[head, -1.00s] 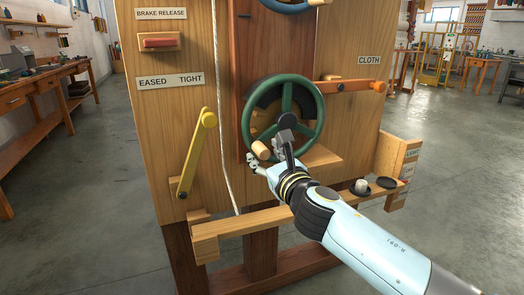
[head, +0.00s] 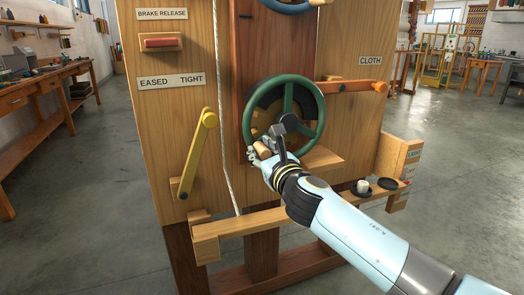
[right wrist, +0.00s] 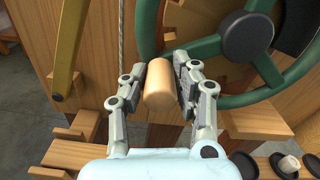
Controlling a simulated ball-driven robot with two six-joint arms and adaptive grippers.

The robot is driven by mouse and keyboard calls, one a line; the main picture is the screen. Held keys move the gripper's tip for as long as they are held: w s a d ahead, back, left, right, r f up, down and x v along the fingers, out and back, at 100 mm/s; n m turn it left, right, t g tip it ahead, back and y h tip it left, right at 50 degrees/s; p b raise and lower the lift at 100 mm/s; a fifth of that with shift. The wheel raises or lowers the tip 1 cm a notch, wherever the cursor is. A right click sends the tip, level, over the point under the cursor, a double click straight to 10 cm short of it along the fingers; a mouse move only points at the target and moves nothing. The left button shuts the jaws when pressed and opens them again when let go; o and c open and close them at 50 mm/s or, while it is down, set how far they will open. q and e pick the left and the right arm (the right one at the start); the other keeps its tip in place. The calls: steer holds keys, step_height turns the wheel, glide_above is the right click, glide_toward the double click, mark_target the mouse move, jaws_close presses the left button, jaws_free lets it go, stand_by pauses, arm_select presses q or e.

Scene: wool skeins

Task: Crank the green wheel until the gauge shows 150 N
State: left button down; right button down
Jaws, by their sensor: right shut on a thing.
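The green wheel (head: 319,104) stands upright on the wooden panel, and its dark hub also shows in the right wrist view (right wrist: 245,37). A light wooden crank handle (right wrist: 160,90) sticks out from the lower left of its rim. My right gripper (head: 262,150) is at this handle. In the right wrist view its two fingers (right wrist: 160,86) lie on either side of the handle and are shut on it. My left gripper is not in view. No gauge can be made out in these frames.
A yellow lever (head: 195,158) and a hanging cord (head: 223,110) are left of the wheel. An orange lever (head: 350,86) is to its right. A wooden rail (head: 245,222) runs below, with a small white item (head: 363,186) in a dark dish. A red brake release block (head: 164,43) is at upper left.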

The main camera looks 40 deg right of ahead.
mark_target(260, 101)
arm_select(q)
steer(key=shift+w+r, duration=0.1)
arm_select(e)
steer(key=shift+r, duration=0.15)
